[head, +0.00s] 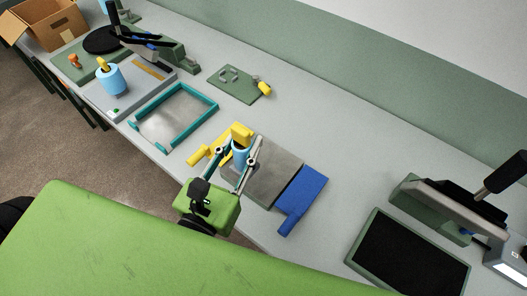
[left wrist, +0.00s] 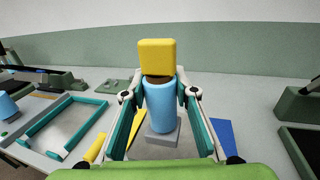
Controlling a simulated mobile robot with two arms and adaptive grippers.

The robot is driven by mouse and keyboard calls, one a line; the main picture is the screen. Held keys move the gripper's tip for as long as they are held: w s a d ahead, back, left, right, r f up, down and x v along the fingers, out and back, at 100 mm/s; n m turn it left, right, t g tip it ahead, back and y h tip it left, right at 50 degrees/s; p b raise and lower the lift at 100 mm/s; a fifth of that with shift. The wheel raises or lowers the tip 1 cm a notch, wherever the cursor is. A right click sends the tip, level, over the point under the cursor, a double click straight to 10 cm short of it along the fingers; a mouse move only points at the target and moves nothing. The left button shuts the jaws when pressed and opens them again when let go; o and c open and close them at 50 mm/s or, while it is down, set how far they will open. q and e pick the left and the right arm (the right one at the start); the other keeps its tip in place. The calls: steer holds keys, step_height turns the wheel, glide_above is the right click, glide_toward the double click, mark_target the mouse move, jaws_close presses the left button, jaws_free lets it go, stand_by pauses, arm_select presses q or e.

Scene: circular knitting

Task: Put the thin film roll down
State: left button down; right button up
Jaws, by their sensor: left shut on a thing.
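My left gripper (head: 243,160) is shut on the thin film roll (head: 240,153), a light blue upright cylinder with a yellow block on top. In the left wrist view the roll (left wrist: 161,104) stands between the two fingers of the gripper (left wrist: 161,95). A small grey block (left wrist: 163,134) shows directly below the roll; I cannot tell whether they touch. Under it is a grey plate (head: 273,172) on the bench, with yellow on its left and a blue part (head: 302,196) on its right. My right gripper is not in view.
A teal frame (head: 206,98) lies to the left, and beyond it another light blue roll (head: 110,80) stands on a grey base. A green plate (head: 229,85) lies behind. A black pad (head: 408,258) and a machine are at the right. The bench behind the grey plate is clear.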

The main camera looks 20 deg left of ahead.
arm_select(q)
steer(key=shift+w+d+f+b, duration=0.3)
steer(key=shift+w+f+b, duration=0.5)
steer(key=shift+w+f, duration=0.8)
steer(key=shift+w+d+f+b, duration=0.3)
steer(key=shift+w+f+b, duration=0.7)
steer(key=shift+f, duration=0.9)
steer(key=shift+w+d+f+b, duration=0.3)
steer(key=shift+w+f+b, duration=0.3)
steer(key=shift+w+f, duration=1.05)
steer(key=shift+s+f, duration=0.15)
steer(key=c, duration=2)
jaws_free()
steer(key=shift+f, duration=0.15)
steer(key=shift+c, duration=0.2)
steer(key=o, duration=0.4)
steer(key=shift+s, duration=0.1)
